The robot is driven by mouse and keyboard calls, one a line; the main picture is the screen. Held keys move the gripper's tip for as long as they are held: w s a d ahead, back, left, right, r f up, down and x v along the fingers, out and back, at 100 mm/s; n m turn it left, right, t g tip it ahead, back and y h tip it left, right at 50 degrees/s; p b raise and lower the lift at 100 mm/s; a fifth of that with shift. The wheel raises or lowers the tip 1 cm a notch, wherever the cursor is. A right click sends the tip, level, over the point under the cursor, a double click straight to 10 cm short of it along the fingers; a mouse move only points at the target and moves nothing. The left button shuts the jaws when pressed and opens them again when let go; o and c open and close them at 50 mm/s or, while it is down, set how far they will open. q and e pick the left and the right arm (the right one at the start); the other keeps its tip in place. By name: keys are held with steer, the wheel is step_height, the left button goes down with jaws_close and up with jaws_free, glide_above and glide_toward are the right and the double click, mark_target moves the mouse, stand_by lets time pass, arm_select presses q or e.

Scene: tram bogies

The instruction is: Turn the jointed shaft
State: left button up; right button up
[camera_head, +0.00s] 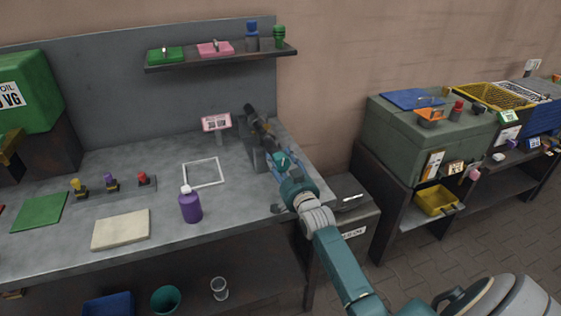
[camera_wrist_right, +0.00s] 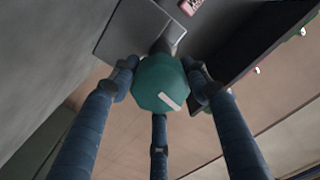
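The jointed shaft (camera_head: 262,129) is a dark rod that slants up and back from a grey stand (camera_head: 259,158) at the bench's right end. Its near end carries a teal, many-sided knob (camera_wrist_right: 160,84) with a white mark, seen end-on in the right wrist view. My right gripper (camera_head: 281,162) reaches this end from the front right. In the right wrist view its three blue fingers (camera_wrist_right: 161,82) surround the knob, and the two upper fingertips appear to touch its sides. The far part of the shaft is mostly hidden behind the knob there. My left gripper is not in view.
A pink-framed sign (camera_head: 216,122) stands left of the shaft. A white square outline (camera_head: 204,172) and a purple bottle (camera_head: 190,205) are on the grey bench (camera_head: 165,180). A shelf (camera_head: 225,58) hangs above. A drawer cabinet (camera_head: 350,205) stands to the right.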

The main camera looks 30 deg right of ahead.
steer(key=shift+r, duration=0.15)
steer(key=c, duration=0.4)
steer(key=shift+w+r+n+p, duration=0.15)
steer(key=shift+n+p, duration=0.25)
steer(key=shift+n, duration=0.5)
steer(key=shift+c, duration=0.2)
steer(key=o, duration=1.2)
steer(key=shift+c, duration=0.2)
steer(key=shift+s, duration=0.25)
steer(key=shift+s+a+f, duration=0.15)
steer(key=shift+s+f, duration=0.05)
steer(key=shift+s, duration=0.1)
steer(key=v, duration=1.1)
